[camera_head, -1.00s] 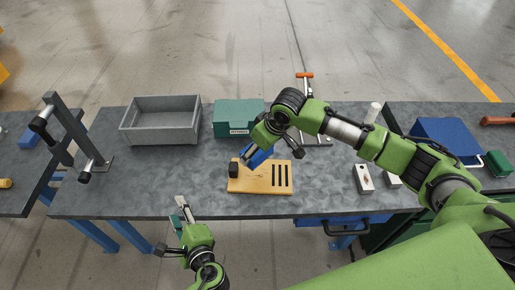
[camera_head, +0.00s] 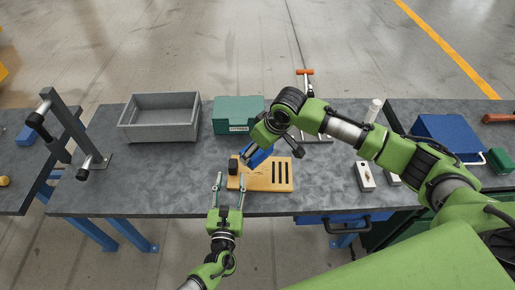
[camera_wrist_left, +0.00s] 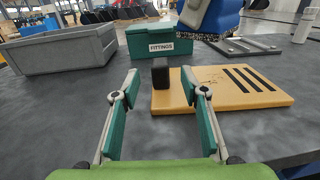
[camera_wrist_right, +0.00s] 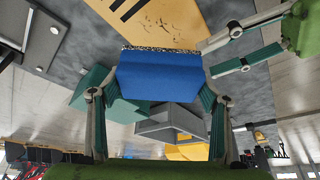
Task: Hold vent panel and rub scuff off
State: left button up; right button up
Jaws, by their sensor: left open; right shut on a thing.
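The vent panel (camera_head: 262,185) is a tan plate with dark slots on its right half, lying on the grey table near its front edge. A black block (camera_wrist_left: 160,76) stands at the panel's left end. Dark scuff marks (camera_wrist_right: 155,20) show on the panel in the right wrist view. My left gripper (camera_head: 229,180) is open at the panel's front left, its fingers pointing at the black block and apart from it. My right gripper (camera_wrist_right: 157,95) is shut on a blue block with a speckled pad (camera_wrist_right: 160,75), held close above the panel. Its fingertips are partly hidden in the head view.
A grey open bin (camera_head: 160,118) and a green box labelled FITTINGS (camera_head: 238,114) stand behind the panel. White blocks (camera_head: 365,177) stand to the right.

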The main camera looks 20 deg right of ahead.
aim_at(232, 169)
pick_arm(q)
jog(key=b+x, duration=0.2)
jog(key=x, duration=0.4)
jog(key=shift+f, duration=0.1)
pick_arm(e)
notch_tip(232, 169, down, 2)
jog(key=shift+f, duration=0.25)
pick_arm(q)
jog(key=shift+w+d, duration=0.2)
jog(key=shift+w, duration=0.35)
pick_arm(e)
jog(key=shift+f, duration=0.2)
pick_arm(q)
grip_shut()
grip_release()
jog(key=shift+s, duration=0.15)
pick_arm(e)
jog(key=shift+r, duration=0.1)
